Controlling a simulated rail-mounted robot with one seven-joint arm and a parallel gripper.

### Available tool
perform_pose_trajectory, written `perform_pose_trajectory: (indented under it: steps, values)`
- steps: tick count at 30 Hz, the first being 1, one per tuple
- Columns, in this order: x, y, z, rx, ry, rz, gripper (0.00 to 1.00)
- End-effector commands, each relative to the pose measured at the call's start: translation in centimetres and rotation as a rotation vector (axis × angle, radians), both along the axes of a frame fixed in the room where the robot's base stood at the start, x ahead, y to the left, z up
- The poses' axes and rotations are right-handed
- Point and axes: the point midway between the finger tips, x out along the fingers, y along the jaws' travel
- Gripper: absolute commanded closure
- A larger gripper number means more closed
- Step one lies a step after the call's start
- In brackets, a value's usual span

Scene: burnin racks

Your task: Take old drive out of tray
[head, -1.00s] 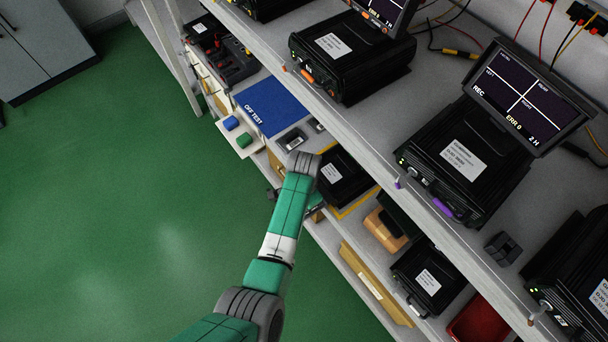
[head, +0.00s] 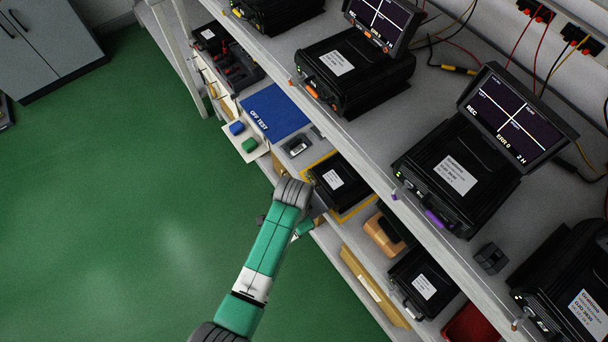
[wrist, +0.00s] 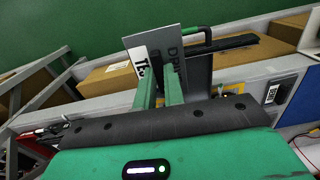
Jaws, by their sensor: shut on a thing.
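My gripper (wrist: 159,88) is shut on a flat grey piece (wrist: 166,50) in the wrist view. A black unit (head: 338,180) sits in a yellow outline on that shelf. Another drive (head: 297,146) lies near the blue OFF TEST mat (head: 292,124).
Cardboard boxes (wrist: 110,77) stand beyond the grip in the wrist view. The upper shelf with black racks (head: 455,175) and screens overhangs on the right. A blue and a green block lie on a pale card (head: 258,151). The green floor (head: 110,200) at left is open.

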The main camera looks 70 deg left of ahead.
Motion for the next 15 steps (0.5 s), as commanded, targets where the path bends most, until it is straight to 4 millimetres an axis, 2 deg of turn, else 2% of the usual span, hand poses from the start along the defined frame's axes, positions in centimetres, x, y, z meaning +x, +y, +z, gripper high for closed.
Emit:
perform_pose_trajectory:
  steps: [1, 6, 10, 15]
  values:
    - [-1.2, -1.0, 0.5, 0.001, 0.006, -0.004, 1.0]
    - [-3.8, -4.1, 0.7, 0.0, 0.004, -0.002, 1.0]
    - [-5.0, -5.5, 0.8, -0.001, 0.002, -0.001, 1.0]
    - [-5.6, -6.2, 0.8, 0.0, 0.001, 0.001, 1.0]
